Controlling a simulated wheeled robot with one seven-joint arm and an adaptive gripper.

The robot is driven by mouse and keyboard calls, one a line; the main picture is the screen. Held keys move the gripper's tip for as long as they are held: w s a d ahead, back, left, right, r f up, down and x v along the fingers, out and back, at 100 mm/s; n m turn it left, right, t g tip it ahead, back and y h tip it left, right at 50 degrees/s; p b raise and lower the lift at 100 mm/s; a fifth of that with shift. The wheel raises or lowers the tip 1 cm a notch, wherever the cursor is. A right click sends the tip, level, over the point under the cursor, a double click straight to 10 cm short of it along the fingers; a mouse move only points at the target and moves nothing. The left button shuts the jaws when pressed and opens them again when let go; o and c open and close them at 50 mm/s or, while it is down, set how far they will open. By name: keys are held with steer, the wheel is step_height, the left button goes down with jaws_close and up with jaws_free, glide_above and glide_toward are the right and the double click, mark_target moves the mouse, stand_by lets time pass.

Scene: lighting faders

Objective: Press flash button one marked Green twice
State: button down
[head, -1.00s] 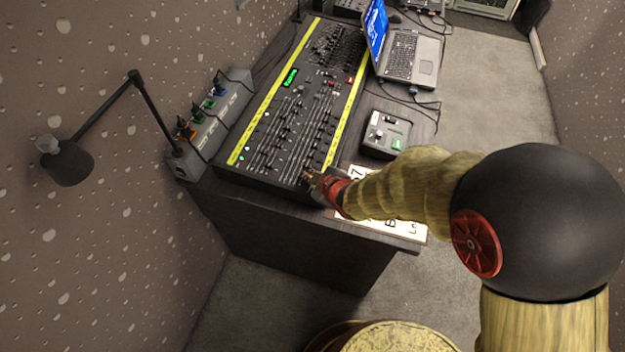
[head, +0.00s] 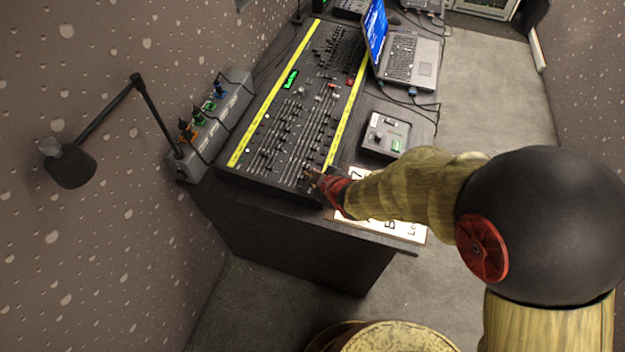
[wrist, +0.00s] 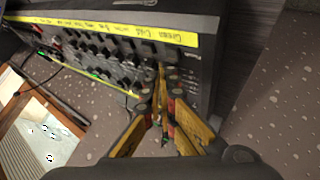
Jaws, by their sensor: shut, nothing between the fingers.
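The lighting console (head: 290,125) is a long black desk of faders with yellow tape strips along both long sides. In the wrist view, handwriting on the yellow strip (wrist: 150,31) seems to read "Green" at its right end. My gripper (head: 311,178) is shut and empty at the console's near right corner. In the wrist view its fingertips (wrist: 162,80) are over the small controls near the strip's "Green" end. Flash button one cannot be singled out there; the fingers partly cover this area. I cannot tell whether the tips touch a button.
A small grey control box (head: 386,134) and an open laptop (head: 410,60) stand right of the console. A grey socket box (head: 210,125) with coloured plugs and a black lamp (head: 68,165) are at the left. White label sheets (head: 385,228) lie near the desk's front edge.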

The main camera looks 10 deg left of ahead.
steer(key=shift+d+r+p, duration=0.15)
steer(key=shift+r+p, duration=0.85)
steer(key=shift+r, duration=0.25)
steer(key=shift+d+r+p, duration=0.1)
steer(key=shift+r+p, duration=0.85)
steer(key=shift+r, duration=0.25)
stand_by(0.4)
step_height(320, 180, up, 4)
steer(key=p, duration=0.9)
steer(key=shift+d, duration=0.15)
steer(key=shift+f, duration=0.2)
